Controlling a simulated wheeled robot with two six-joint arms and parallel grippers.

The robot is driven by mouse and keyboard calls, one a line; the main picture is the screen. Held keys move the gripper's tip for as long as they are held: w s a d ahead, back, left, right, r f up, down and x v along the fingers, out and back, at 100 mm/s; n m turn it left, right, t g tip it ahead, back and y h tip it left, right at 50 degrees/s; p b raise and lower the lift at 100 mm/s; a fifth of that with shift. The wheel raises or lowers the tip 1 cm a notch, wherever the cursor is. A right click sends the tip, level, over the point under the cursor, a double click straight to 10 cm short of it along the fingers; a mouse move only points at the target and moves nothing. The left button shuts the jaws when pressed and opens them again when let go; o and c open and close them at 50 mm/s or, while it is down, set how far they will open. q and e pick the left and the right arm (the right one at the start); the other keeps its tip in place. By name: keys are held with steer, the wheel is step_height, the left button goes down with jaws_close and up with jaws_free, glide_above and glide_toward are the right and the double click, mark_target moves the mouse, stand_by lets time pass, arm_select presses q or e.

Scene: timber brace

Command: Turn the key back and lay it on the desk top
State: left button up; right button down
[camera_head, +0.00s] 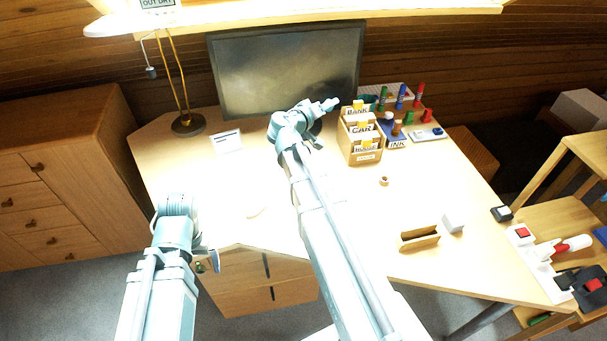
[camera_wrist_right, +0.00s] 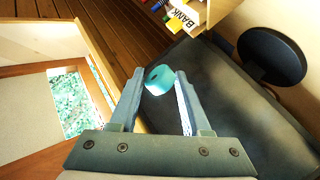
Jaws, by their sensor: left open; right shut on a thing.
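The desk top (camera_head: 300,215) is pale wood. I cannot clearly make out a key; a tiny dark green and brown spot (camera_head: 199,267) shows at the drawer front under the desk's front edge, beside my left gripper (camera_head: 208,257). That gripper is open, pointing down in front of the desk edge. My right gripper (camera_head: 333,103) is raised over the back of the desk, in front of the monitor.
The monitor (camera_head: 285,70) stands at the back, with a card box (camera_head: 365,155) and markers right of it. A lamp base (camera_head: 188,124) and white card (camera_head: 226,142) are at left. A wooden holder (camera_head: 419,238) and white block (camera_head: 453,222) are at front right. The left middle is fairly clear.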

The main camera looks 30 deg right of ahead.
arm_select(q)
step_height(320, 180, down, 4)
steer(key=b, duration=0.3)
arm_select(e)
steer(key=s+a+f+m+g+y, duration=0.2)
steer(key=s+a+f+g+y, duration=0.1)
steer(key=f, duration=0.5)
steer(key=s+a+f+m+g+y, duration=0.1)
steer(key=s+a+f+g+y, duration=0.1)
steer(key=s+a+f, duration=0.3)
step_height(320, 180, down, 3)
steer(key=a, duration=0.2)
steer(key=shift+s+a+m+g+y, duration=0.3)
steer(key=shift+s+m+g+y, duration=0.1)
steer(key=shift+r, duration=0.15)
arm_select(q)
step_height(320, 180, down, 8)
steer(key=b, duration=0.7)
steer(key=shift+r+b, duration=0.25)
steer(key=shift+b, duration=0.05)
arm_select(e)
step_height(320, 180, down, 8)
steer(key=shift+r, duration=0.25)
steer(key=shift+c, duration=1.4)
jaws_free()
arm_select(q)
steer(key=shift+r, duration=0.1)
arm_select(e)
steer(key=shift+r, duration=0.1)
